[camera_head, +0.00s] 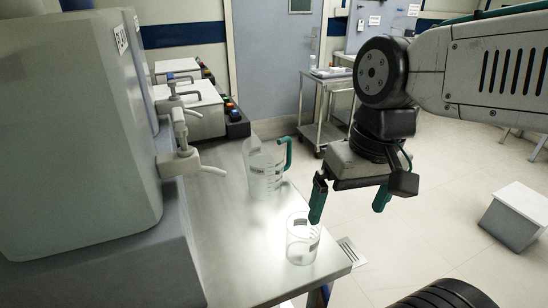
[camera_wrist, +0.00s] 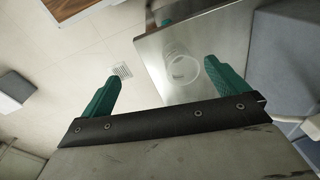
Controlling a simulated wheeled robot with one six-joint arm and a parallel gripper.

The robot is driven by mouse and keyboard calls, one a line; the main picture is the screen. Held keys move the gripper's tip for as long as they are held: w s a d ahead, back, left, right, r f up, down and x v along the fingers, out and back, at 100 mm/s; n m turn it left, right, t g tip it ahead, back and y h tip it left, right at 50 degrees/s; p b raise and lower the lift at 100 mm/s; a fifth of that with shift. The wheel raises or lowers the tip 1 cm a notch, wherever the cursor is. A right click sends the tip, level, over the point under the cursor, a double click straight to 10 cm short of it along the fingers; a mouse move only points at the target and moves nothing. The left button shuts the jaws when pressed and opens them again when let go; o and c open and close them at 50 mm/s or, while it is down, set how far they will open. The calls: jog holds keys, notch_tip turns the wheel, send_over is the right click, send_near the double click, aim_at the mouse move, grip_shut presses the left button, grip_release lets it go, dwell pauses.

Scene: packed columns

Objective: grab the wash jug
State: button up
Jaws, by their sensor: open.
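The wash jug (camera_head: 265,168) is a clear jug with printed markings and a green handle. It stands upright on the steel counter in the head view, behind a clear beaker (camera_head: 302,240).
The steel counter (camera_head: 228,222) has a bare front strip. Dispensers with a tap (camera_head: 185,160) stand along its left side. White boxes (camera_head: 190,105) are behind. A steel cart (camera_head: 325,105) stands at the back.

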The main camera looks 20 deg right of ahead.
jog(key=w+a+m+g+y, duration=0.1)
jog(key=w+a+m+y, duration=0.2)
jog(key=w+m, duration=0.15)
jog(key=m+t+y, duration=0.6)
jog(key=m+y, duration=0.3)
jog(key=m, duration=0.8)
send_near(269, 147)
jog(key=s+a+r, duration=0.3)
jog(key=a, duration=0.1)
jog(key=x, duration=0.3)
jog(key=f+x, duration=0.1)
jog(key=x, duration=0.3)
jog(key=shift+s+a+f, duration=0.1)
jog(key=shift+a, duration=0.05)
jog(key=c, duration=0.9)
